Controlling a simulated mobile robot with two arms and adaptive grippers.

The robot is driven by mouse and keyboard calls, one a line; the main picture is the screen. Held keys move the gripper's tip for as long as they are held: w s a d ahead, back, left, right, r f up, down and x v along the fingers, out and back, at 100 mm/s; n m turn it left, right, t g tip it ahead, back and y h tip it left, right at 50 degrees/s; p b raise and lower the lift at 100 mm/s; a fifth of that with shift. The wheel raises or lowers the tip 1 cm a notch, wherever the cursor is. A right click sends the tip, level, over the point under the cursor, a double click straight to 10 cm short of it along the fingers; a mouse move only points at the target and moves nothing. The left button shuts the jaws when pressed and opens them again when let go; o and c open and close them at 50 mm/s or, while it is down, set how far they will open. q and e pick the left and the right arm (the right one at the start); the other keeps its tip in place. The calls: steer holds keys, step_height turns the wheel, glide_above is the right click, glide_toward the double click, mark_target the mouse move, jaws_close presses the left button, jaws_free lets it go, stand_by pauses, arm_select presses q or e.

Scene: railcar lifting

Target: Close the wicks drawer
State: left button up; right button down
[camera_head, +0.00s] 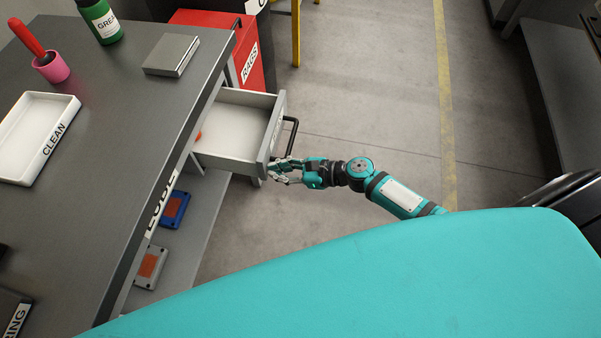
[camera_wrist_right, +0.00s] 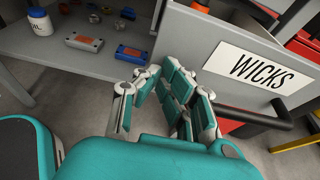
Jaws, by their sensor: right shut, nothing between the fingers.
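The wicks drawer (camera_head: 230,131) is pulled out from the grey workbench in the head view, its pale inside showing with a small orange item at its back. Its front carries a WICKS label (camera_wrist_right: 271,68) and a dark bar handle (camera_wrist_right: 262,118) in the wrist view. My right gripper (camera_head: 276,171) is shut and empty at the near end of the drawer front, beside the handle and not around it. It also shows in the right wrist view (camera_wrist_right: 158,76). I cannot tell whether the fingers touch the front. My left gripper is not in view.
The bench top (camera_head: 115,115) holds a white CLEAN tray (camera_head: 66,107), a pink cup (camera_head: 53,70), a green bottle (camera_head: 101,20) and a grey box (camera_head: 172,55). A red RAGS cabinet (camera_head: 262,60) stands behind the drawer. Free floor lies to the right.

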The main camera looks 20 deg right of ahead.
mark_target(210, 159)
steer(key=w+a, duration=0.3)
steer(key=a, duration=0.1)
steer(key=w+a, duration=0.3)
steer(key=a, duration=0.2)
steer(key=w+a+b, duration=0.1)
steer(key=w+a, duration=0.2)
steer(key=a, duration=0.2)
steer(key=shift+w+a, duration=0.25)
steer(key=shift+w, duration=0.1)
steer(key=shift+w+a, duration=0.3)
steer(key=shift+a, duration=0.15)
steer(key=shift+a+r, duration=0.1)
steer(key=shift+a, duration=0.1)
